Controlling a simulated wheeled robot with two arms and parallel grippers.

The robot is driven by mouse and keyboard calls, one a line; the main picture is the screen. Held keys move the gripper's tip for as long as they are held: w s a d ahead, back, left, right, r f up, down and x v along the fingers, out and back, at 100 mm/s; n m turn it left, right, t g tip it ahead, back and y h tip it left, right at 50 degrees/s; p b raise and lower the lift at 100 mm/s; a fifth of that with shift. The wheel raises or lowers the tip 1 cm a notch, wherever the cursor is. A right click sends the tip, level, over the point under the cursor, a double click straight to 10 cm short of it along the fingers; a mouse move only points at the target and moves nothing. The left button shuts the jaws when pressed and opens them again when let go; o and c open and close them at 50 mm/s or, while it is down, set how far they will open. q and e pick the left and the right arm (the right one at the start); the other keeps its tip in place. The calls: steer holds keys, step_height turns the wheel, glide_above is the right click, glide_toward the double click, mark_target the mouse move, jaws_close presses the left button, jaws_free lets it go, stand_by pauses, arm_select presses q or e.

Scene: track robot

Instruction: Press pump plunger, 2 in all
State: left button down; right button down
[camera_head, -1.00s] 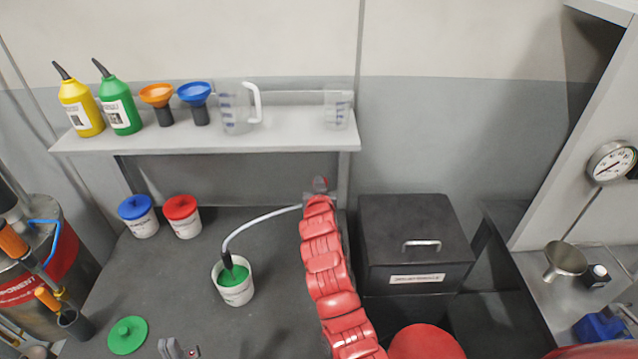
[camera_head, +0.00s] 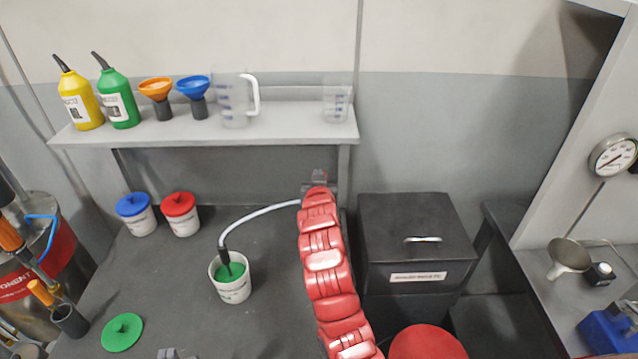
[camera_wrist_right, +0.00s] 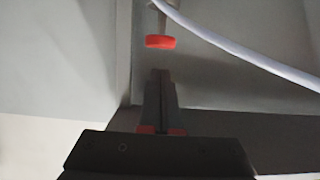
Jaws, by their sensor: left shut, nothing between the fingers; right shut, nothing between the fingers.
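The pump plunger shows in the right wrist view as a red knob (camera_wrist_right: 160,42) on a pale stem. My right gripper (camera_wrist_right: 160,75) is shut and empty, with its fingertips pointing at the knob and a gap between them in the picture. In the head view my red right arm reaches up to the pump beside the shelf and hides most of it. A white hose (camera_head: 262,212) runs from there into a white bucket (camera_head: 233,290) with green contents. My left gripper (camera_head: 175,354) is barely in view at the bottom edge, shut and away from the pump.
A black box (camera_head: 415,240) stands right of my right arm. A shelf (camera_head: 230,133) with bottles, funnels and jugs is above. Blue-lidded (camera_head: 134,206) and red-lidded (camera_head: 180,207) tubs stand at the back left. A green lid (camera_head: 122,332) lies at the front left.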

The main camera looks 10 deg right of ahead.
steer(key=b+v, duration=0.2)
steer(key=v, duration=0.5)
steer(key=shift+a+f, duration=0.1)
stand_by(0.6)
